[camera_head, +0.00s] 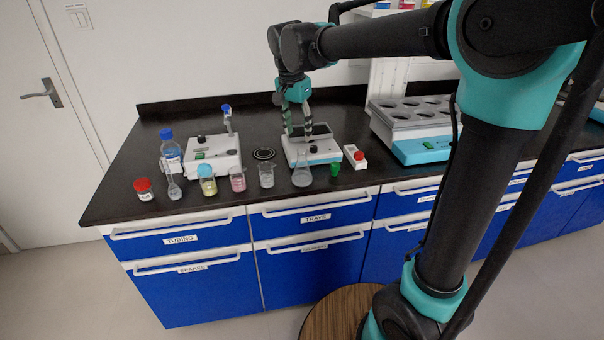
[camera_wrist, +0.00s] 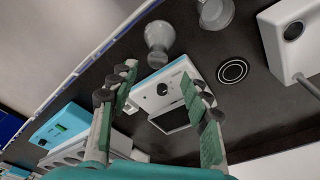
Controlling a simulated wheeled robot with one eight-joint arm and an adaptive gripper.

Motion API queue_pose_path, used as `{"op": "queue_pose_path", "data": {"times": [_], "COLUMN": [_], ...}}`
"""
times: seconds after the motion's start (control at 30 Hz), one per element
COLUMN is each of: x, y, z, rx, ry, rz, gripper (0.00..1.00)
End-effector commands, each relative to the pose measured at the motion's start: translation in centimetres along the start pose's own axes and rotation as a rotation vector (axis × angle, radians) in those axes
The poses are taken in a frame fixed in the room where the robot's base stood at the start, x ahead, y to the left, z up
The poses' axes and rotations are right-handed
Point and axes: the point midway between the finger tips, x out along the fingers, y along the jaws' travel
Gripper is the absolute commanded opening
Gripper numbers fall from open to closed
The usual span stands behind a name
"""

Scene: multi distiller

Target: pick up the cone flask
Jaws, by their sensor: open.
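The clear cone flask (camera_head: 302,173) stands upright near the front edge of the black bench, just in front of a white hotplate (camera_head: 325,152). My gripper (camera_head: 307,132) points down over the hotplate, behind the flask, with its fingers apart and nothing between them. In the wrist view, the open fingers of my gripper (camera_wrist: 162,88) frame the hotplate (camera_wrist: 158,92). The flask (camera_wrist: 159,42) lies beyond the fingertips there, near the top, apart from them.
A clear beaker (camera_head: 266,176) stands left of the flask and a green-capped vial (camera_head: 335,170) right of it. A red-buttoned box (camera_head: 355,157) is farther right. A pink beaker (camera_head: 238,181), yellow bottle (camera_head: 208,182) and red-capped jar (camera_head: 144,189) line the front left.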

Motion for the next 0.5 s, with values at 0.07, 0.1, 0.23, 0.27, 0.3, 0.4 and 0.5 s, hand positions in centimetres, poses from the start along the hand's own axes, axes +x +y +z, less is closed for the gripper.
{"op": "queue_pose_path", "data": {"times": [0.07, 0.1, 0.23, 0.27, 0.3, 0.4, 0.5], "x": [1.4, 1.9, 3.0, 3.2, 3.3, 4.1, 5.5], "y": [0.0, 0.0, 0.0, 0.0, 0.0, 0.1, 0.2], "z": [0.0, 0.0, 0.0, 0.0, 0.0, -0.1, -0.2], "rx": [0.0, 0.0, -0.001, -0.001, -0.001, -0.001, -0.001], "ry": [0.0, 0.0, 0.0, 0.0, 0.0, 0.0, 0.0], "rz": [0.0, 0.0, 0.0, 0.0, 0.0, 0.0, 0.0], "gripper": [0.48, 0.48, 0.48, 0.48, 0.48, 0.48, 0.48]}}
